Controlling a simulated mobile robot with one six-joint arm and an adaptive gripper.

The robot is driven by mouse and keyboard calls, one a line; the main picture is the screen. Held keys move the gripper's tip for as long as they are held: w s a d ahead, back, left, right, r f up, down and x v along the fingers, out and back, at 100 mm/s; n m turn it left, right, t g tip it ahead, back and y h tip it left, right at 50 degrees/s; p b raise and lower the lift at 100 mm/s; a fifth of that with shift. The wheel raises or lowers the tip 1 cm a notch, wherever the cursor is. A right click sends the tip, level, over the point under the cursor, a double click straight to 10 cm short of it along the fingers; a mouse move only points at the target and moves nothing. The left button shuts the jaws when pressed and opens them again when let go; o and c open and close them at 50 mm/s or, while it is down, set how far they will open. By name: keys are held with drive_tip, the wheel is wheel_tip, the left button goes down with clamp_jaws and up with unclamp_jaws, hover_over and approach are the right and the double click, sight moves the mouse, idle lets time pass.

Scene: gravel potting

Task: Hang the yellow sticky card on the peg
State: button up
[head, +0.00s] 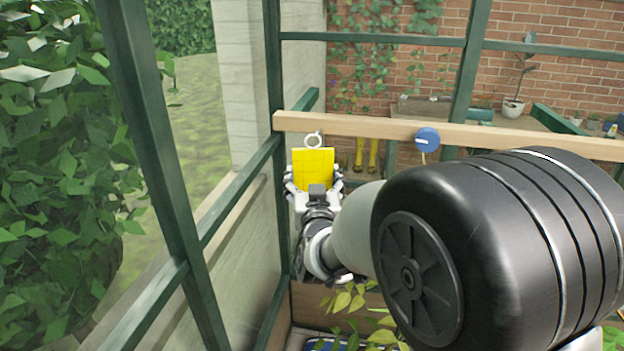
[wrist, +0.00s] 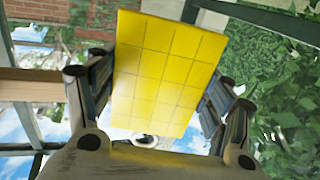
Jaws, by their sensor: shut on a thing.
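The yellow sticky card (head: 313,164) is upright in the head view, with a pale ring (head: 314,140) at its top edge. My gripper (head: 314,183) is shut on the card, with fingers at its left and right sides. The ring overlaps the lower edge of the wooden rail (head: 365,126) in the picture; I cannot tell if it touches anything.
Green frame posts (head: 273,75) stand close on the left. A leafy plant (head: 350,300) is below my arm. A bench with a potted plant (head: 513,107) stands behind the rail.

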drive_tip(key=shift+w+d+f+p, duration=0.1)
drive_tip(key=shift+w+d+p, duration=0.2)
drive_tip(key=shift+w, duration=0.55)
drive_tip(key=shift+w+d+f+p, duration=0.1)
drive_tip(key=shift+w+p, duration=0.25)
drive_tip(key=shift+w, duration=0.5)
drive_tip(key=shift+w+d+p, duration=0.15)
drive_tip(key=shift+w+p, duration=0.2)
drive_tip(key=shift+w, duration=0.5)
drive_tip(key=shift+w+d+f+b, duration=0.1)
drive_tip(key=shift+w+f+b, duration=0.55)
drive_tip(key=shift+b, duration=0.4)
drive_tip(key=shift+w+r, duration=0.1)
drive_tip(key=shift+r, duration=0.05)
drive_tip(key=o, duration=1)
